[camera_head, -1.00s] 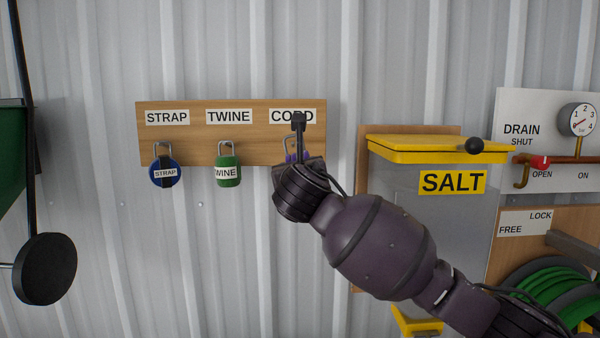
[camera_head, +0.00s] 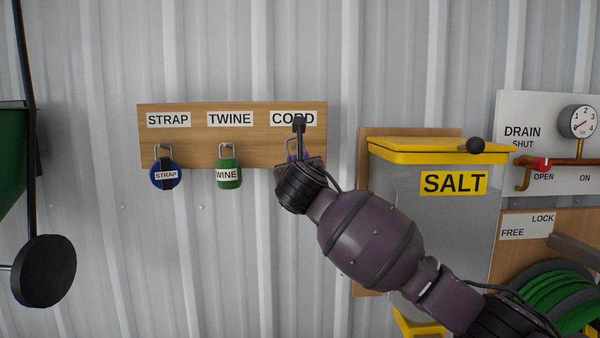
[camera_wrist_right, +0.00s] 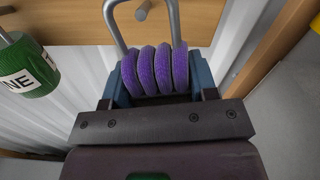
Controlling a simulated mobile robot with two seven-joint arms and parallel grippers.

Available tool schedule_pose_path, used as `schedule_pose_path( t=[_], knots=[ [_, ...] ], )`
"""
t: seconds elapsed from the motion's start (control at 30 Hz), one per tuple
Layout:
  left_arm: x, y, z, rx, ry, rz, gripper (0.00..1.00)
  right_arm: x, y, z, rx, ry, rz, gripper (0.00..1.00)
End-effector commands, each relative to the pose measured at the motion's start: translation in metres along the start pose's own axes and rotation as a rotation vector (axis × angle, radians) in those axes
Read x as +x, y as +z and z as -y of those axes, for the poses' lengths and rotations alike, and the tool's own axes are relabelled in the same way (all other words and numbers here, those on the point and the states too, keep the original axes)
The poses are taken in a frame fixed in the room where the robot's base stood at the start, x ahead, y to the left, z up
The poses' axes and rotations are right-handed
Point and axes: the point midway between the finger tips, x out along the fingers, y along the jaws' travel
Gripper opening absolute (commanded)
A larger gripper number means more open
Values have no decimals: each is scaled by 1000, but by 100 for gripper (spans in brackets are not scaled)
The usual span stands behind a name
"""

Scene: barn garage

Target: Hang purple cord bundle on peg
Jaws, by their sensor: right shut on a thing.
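The purple cord bundle (camera_wrist_right: 155,70) sits between the fingers of my right gripper (camera_wrist_right: 160,80), which is shut on it. Its grey metal loop (camera_wrist_right: 174,22) stands up from the coils. In the head view my right gripper (camera_head: 298,160) is at the board's (camera_head: 195,105) right end, below the CORD label (camera_head: 280,119). It hides most of the bundle and the peg. My left gripper is not in view.
The blue strap bundle (camera_head: 165,183) and green twine bundle (camera_head: 229,180) hang left of my gripper under their labels. A yellow-lidded salt bin (camera_head: 430,150) stands close to the right of the board, behind my arm. The wall below the board is clear.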

Motion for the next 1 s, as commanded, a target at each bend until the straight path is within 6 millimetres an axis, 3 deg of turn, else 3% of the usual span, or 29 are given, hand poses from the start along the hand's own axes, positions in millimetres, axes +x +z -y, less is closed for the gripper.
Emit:
schedule_pose_path(
  t=[0.6,1.0],
  knots=[
    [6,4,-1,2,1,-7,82,30,-3,0,1,0,0,27],
    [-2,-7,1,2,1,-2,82,41,-10,-2,0,-1,0,27]
  ],
)
